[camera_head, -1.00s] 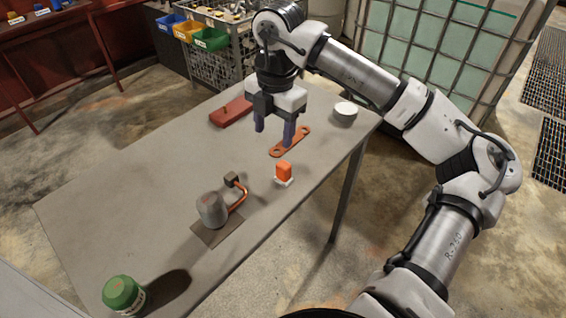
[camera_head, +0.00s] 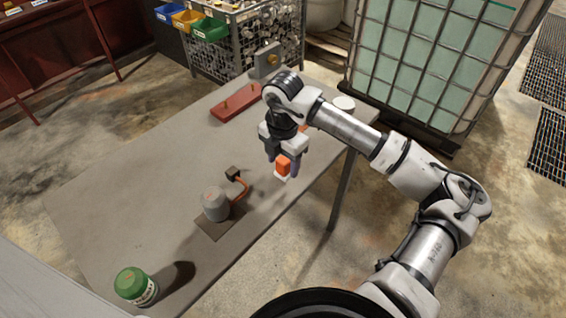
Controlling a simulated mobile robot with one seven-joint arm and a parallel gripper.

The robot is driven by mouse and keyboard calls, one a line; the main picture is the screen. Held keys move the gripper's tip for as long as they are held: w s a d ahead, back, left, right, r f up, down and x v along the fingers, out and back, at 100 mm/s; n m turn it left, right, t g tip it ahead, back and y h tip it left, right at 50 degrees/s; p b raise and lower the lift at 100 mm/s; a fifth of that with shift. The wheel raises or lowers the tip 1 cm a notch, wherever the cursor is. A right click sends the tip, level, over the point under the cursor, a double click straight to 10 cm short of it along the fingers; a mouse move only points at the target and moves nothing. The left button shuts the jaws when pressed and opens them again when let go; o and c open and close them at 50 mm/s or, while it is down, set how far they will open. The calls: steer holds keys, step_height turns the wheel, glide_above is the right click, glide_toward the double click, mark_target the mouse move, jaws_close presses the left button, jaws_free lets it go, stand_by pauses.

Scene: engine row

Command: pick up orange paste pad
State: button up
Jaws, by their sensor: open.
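The orange paste pad (camera_head: 283,165) is a small orange block with a white base, on the right part of the grey table. My gripper (camera_head: 281,164) is right over it, pointing down, with its dark fingers apart at the pad's sides. The pad shows between the fingers. I cannot tell whether either finger touches it.
A grey pot-like part with a copper pipe (camera_head: 216,204) stands on a dark plate to the left. A green-capped jar (camera_head: 136,286) is at the near left. A red bar (camera_head: 236,103) and a white round piece (camera_head: 344,104) lie farther back. The table's left middle is clear.

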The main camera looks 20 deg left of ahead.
mark_target(283, 160)
steer(key=shift+f, duration=0.75)
steer(key=c, duration=1.1)
step_height(283, 160, up, 20)
steer(key=b, duration=0.4)
steer(key=o, duration=0.3)
steer(key=shift+c, duration=0.9)
